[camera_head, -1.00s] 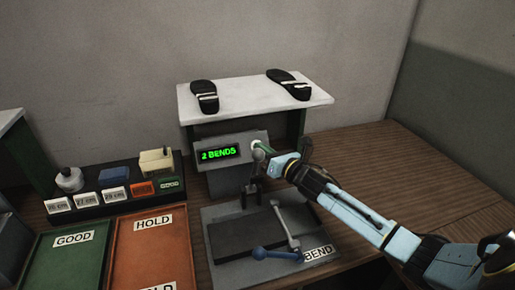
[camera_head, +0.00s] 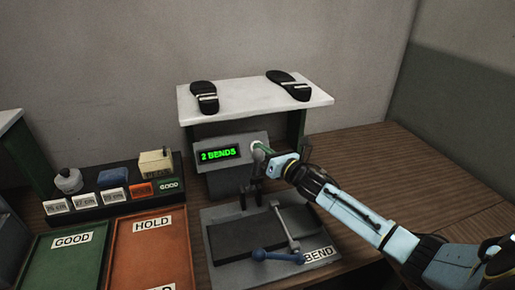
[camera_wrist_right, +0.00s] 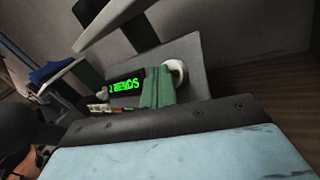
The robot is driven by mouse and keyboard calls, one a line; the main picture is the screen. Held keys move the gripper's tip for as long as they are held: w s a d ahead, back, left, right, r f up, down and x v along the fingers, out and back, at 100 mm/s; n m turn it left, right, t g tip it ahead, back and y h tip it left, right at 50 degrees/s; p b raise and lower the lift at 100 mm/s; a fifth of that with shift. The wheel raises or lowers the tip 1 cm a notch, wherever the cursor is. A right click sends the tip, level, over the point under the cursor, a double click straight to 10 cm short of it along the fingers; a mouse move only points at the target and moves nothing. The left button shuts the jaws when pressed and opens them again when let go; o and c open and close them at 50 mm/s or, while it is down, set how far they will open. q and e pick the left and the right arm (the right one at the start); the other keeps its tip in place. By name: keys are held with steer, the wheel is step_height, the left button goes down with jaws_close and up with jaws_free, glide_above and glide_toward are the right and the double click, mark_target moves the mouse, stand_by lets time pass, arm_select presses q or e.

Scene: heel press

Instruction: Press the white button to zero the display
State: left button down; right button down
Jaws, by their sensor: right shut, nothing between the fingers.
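The grey display box (camera_head: 209,172) stands behind the press, its screen (camera_head: 221,154) reading "2 BENDS" in green. The white button (camera_head: 256,146) is at the right end of the box front, partly hidden by my gripper in the head view. In the right wrist view the button (camera_wrist_right: 176,71) shows beside the screen (camera_wrist_right: 127,86). My right gripper (camera_head: 264,154) is shut and empty, its green fingers close to the button. In the wrist view the fingers (camera_wrist_right: 157,87) overlap the button's lower left edge; I cannot tell whether they touch it. My left gripper is not in view.
The press base (camera_head: 220,265) with a blue-knobbed lever (camera_head: 259,254) stands below. Two dark sandals (camera_head: 204,96) (camera_head: 289,85) lie on a white shelf (camera_head: 248,98) above. GOOD (camera_head: 66,265) and HOLD (camera_head: 151,262) trays and a label rack (camera_head: 90,208) are left. Table at right is clear.

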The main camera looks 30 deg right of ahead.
steer(key=shift+w+f, duration=0.15)
steer(key=shift+f, duration=0.05)
steer(key=shift+r, duration=0.1)
stand_by(0.4)
steer(key=shift+s+a+r+p, duration=0.1)
steer(key=shift+s+r+p, duration=0.4)
steer(key=shift+s, duration=0.2)
steer(key=s+r+p, duration=0.1)
steer(key=s+p, duration=0.1)
steer(key=s+a+r+p, duration=0.1)
steer(key=s+r+p, duration=0.1)
steer(key=shift+w, duration=0.1)
stand_by(0.8)
